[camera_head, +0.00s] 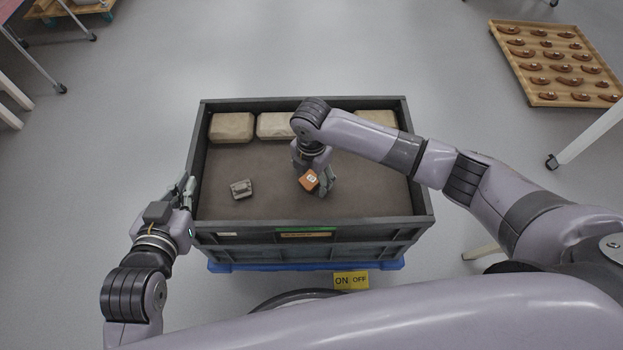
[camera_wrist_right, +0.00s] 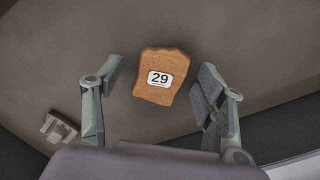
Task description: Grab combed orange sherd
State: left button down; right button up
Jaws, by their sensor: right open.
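The combed orange sherd (camera_head: 309,181) lies on the brown floor of the grey crate (camera_head: 318,225), below my right gripper. In the right wrist view the orange sherd (camera_wrist_right: 160,76) carries a white label reading 29 and sits between and just beyond the open fingers. My right gripper (camera_head: 322,190) is open around it; I cannot tell whether either finger touches the sherd. The fingers of the right gripper (camera_wrist_right: 160,105) show on both sides in the wrist view. My left gripper (camera_head: 184,190) is at the crate's left wall, its finger state unclear.
A grey sherd (camera_head: 241,188) lies in the crate's left part, and this grey piece (camera_wrist_right: 60,128) shows in the wrist view. Beige blocks (camera_head: 232,127) line the crate's back wall. A wooden tray of brown sherds (camera_head: 556,62) is at the upper right. The crate's right floor is clear.

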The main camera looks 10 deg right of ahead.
jog(key=shift+c, duration=0.6)
jog(key=c, duration=1.2)
